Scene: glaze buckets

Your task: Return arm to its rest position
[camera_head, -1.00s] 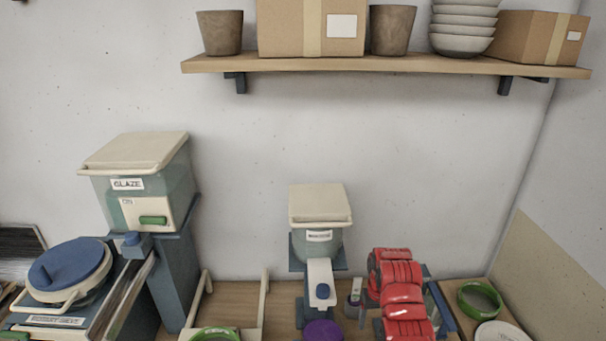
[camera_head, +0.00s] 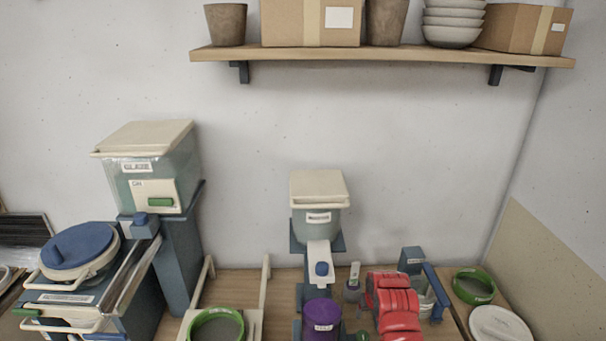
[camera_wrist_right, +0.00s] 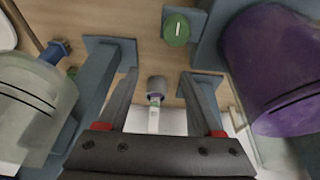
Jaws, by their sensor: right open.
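My right arm's red ribbed end (camera_head: 395,303) shows at the lower right of the head view, above the bench beside the purple bucket (camera_head: 322,313). Its fingertips are hard to make out there. In the right wrist view my right gripper (camera_wrist_right: 162,92) is open, with two dark fingers apart. A small grey cup with a labelled white and green stick (camera_wrist_right: 155,92) appears between the fingers but is not gripped. The purple bucket (camera_wrist_right: 280,65) is to the right in that view, and a translucent bucket (camera_wrist_right: 28,105) is to the left. My left gripper is not in view.
A blue stand (camera_head: 411,259) is close behind the red arm end. A cream-lidded bucket (camera_head: 319,205) and a larger glaze bucket (camera_head: 150,165) stand on tall mounts. The wall above the bench is clear up to the shelf (camera_head: 380,54).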

